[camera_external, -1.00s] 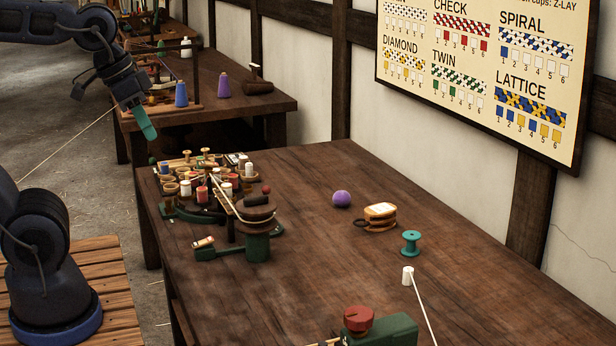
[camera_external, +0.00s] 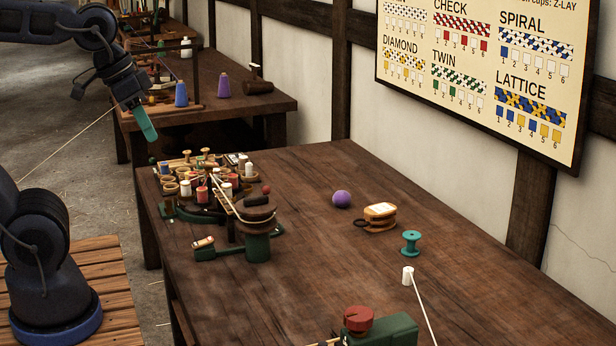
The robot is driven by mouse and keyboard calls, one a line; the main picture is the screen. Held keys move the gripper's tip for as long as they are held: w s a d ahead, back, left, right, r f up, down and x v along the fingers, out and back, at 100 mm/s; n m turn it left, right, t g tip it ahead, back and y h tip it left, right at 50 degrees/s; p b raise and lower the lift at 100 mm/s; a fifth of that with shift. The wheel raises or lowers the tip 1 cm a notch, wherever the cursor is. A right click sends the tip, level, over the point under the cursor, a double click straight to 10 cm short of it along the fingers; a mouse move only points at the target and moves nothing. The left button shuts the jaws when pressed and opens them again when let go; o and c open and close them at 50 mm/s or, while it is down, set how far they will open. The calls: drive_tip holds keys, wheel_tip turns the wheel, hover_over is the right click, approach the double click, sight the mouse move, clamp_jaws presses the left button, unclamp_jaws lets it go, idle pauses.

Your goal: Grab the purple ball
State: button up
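The purple ball (camera_external: 342,199) is small and round. It rests on the dark wooden table (camera_external: 320,285), toward its far right part, with nothing touching it that I can see.
A braiding stand with several bobbins (camera_external: 200,185) fills the table's far left. A green clamp with a red knob (camera_external: 358,319) stands in front. The table's middle is clear.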

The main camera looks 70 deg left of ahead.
drive_tip(key=o, duration=1.1)
drive_tip(key=shift+w+r, duration=0.1)
